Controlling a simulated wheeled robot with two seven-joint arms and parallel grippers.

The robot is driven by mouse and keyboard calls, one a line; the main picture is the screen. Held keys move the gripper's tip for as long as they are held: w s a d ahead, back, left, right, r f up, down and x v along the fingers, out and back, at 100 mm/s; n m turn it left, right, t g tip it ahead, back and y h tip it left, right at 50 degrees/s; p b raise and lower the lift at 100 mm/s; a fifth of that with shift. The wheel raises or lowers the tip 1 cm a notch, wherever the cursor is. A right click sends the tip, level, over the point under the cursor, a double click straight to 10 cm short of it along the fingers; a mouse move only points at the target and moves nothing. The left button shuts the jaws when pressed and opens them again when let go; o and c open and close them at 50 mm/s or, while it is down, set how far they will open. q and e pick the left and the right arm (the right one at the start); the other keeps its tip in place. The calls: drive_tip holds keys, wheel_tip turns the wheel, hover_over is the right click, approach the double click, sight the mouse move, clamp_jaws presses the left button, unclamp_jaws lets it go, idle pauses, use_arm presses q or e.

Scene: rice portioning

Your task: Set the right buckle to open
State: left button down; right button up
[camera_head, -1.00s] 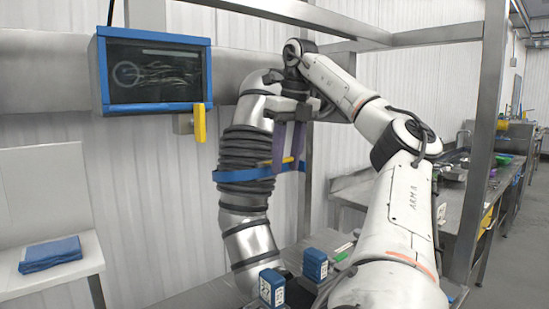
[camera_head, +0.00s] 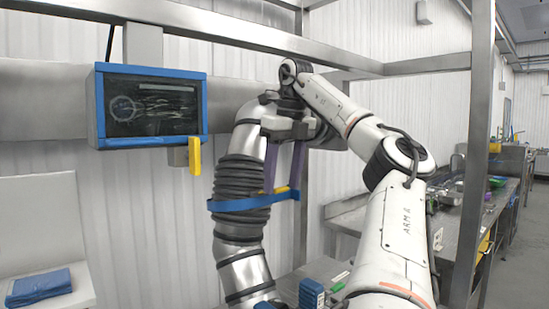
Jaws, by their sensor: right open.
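A corrugated metal duct (camera_head: 238,187) runs up the wall with a blue band (camera_head: 230,205) around it. A small yellow buckle (camera_head: 283,189) sits on the right part of the band, lying roughly level. A second yellow piece (camera_head: 195,156) hangs upright below the screen at the left. My right gripper (camera_head: 282,188) points down with its two purple fingers apart. Their tips are at the right buckle, one on each side of it in the picture. I cannot tell whether they touch it. My left gripper is not in view.
A blue-framed screen (camera_head: 150,105) is on the wall at the left. A folded blue cloth (camera_head: 38,287) lies on a white surface below. Steel frame posts (camera_head: 482,140) and a long worktable (camera_head: 455,207) stand at the right. Blue boxes (camera_head: 311,293) are at the bottom.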

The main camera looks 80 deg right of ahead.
wheel_tip(320, 180, up, 8)
drive_tip(key=s, duration=0.1)
drive_tip(key=shift+a+f, duration=0.25)
drive_tip(key=shift+a, duration=0.2)
drive_tip(key=shift+s, duration=0.1)
idle(0.3)
